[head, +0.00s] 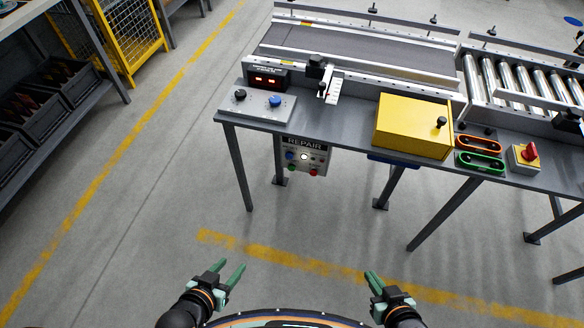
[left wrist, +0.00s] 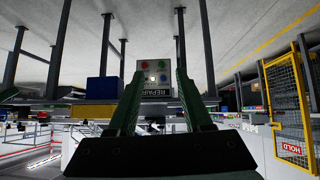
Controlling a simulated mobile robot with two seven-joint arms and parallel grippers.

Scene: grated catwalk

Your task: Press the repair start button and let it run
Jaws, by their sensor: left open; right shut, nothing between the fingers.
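The grey panel labelled REPAIR (head: 305,143) hangs under the front edge of the workbench. It carries a blue button (head: 290,156), a bright white round button (head: 304,157), and red and other small buttons. Which one is the start button I cannot read. The left wrist view shows the panel upside down (left wrist: 142,76), framed between my left fingers. My left gripper (head: 229,268) is open and empty, apart from the panel and nearer to me. My right gripper (head: 374,281) is shut and empty at the lower right, well away from the panel.
The workbench (head: 350,118) bears a grey box with black and blue knobs (head: 257,104), a yellow box (head: 412,125), green and orange handles, a red switch (head: 529,153) and a conveyor (head: 355,50). Bench legs flank the panel. Floor before it is clear. Shelving stands left.

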